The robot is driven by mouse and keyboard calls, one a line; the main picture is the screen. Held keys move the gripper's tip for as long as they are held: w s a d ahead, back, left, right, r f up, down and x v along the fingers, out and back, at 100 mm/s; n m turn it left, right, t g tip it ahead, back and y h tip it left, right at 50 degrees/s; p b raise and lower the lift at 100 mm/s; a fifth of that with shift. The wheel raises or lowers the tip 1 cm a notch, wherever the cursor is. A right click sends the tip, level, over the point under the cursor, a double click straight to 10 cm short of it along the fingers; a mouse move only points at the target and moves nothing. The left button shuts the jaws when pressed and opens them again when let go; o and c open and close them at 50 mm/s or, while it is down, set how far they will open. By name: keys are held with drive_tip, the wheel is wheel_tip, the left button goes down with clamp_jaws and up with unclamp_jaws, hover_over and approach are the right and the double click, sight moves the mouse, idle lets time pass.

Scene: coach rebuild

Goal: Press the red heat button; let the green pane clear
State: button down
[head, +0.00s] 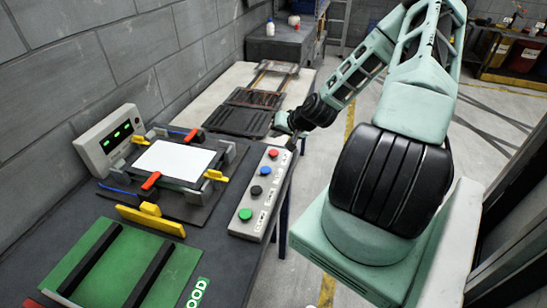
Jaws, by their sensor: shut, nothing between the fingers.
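A grey control box (237,226) on the bench carries a row of buttons. The red button (273,154) is at its far end, followed by a blue button (265,170), a black button (256,190) and a green button (245,214) nearest me. My gripper (291,141) is shut and empty, small and partly hidden by its wrist, just beyond and right of the red button; I cannot tell whether it touches the box. A pane (175,160) lies flat in a clamp fixture left of the box; it looks white, not green.
A grey display unit (104,137) with green digits stands behind the fixture. Yellow clamps (216,175) and red handles (151,181) stick up around the pane. A green board (75,245) with black strips lies at front left. A block wall bounds the left.

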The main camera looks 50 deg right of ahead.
sight(276, 153)
drive_tip(key=shift+f+b, duration=1.25)
drive_tip(key=shift+f, duration=1)
drive_tip(key=shift+f, duration=0.4)
drive_tip(key=shift+f+b, duration=0.45)
drive_tip(key=shift+b, duration=0.15)
idle(0.6)
idle(0.3)
drive_tip(key=shift+r+p, duration=0.8)
drive_tip(key=shift+r, duration=0.1)
wheel_tip(276, 153, up, 5)
drive_tip(key=p, duration=0.4)
